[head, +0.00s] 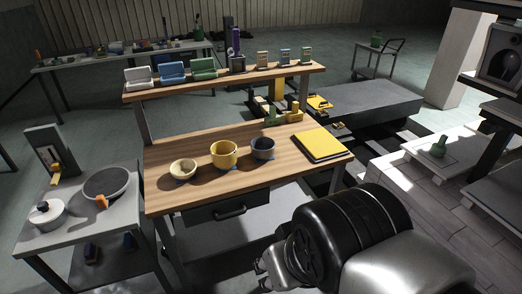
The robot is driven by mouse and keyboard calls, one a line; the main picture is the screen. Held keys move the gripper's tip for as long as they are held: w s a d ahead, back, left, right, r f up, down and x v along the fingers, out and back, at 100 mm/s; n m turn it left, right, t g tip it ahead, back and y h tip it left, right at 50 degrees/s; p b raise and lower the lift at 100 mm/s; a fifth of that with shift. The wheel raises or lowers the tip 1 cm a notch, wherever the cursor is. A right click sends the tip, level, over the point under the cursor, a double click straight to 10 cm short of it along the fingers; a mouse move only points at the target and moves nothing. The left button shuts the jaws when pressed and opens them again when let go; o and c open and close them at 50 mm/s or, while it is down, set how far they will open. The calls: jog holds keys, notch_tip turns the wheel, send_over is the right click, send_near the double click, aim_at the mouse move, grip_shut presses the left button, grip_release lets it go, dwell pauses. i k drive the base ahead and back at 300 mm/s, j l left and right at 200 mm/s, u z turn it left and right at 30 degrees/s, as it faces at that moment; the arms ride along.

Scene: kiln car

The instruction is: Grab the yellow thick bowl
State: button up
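The yellow thick bowl (223,160) stands upright on the wooden workbench top, in the middle of a row of three bowls. A smaller cream bowl (183,173) is to its left and a dark blue-grey bowl (263,151) is to its right. The bowls stand apart with small gaps. My arm fills the lower right of the head view. My gripper (268,270) shows only partly at the arm's left end, below the bench front, apart from the bowls. Its fingers are not clear.
A yellow folder (320,144) lies at the bench's right end. A raised shelf (230,84) with small boxes stands behind. A side table (60,227) with a pan (106,184) and a white pot (47,215) stands left. The wood in front of the bowls is clear.

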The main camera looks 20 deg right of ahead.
aim_at(223, 152)
jog(key=i+l, duration=0.15)
jog(key=i, duration=0.6)
jog(key=i+l, duration=0.15)
jog(key=i, duration=0.6)
